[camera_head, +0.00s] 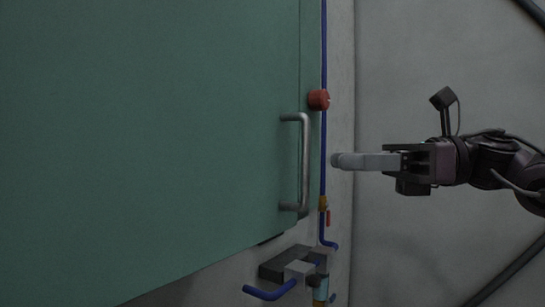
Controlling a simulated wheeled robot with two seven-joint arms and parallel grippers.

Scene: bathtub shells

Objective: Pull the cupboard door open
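The cupboard door (150,130) is a large flat green panel that fills the left of the head view. I cannot tell for sure whether it is fully shut. A grey metal bar handle (305,165) stands upright near its right edge. My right gripper (338,160) is to the right of the handle, level with its middle, its fingers pointing left. It appears apart from the handle and holds nothing that I can see. Its fingers overlap from this side, so their opening is hidden. My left gripper is not in view.
A red knob (318,100) sits just above and right of the handle. A blue pipe (324,50) runs down beside the door edge. A dark block with fittings (285,266) and a blue lever (268,292) is below. A grey wall is behind my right arm.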

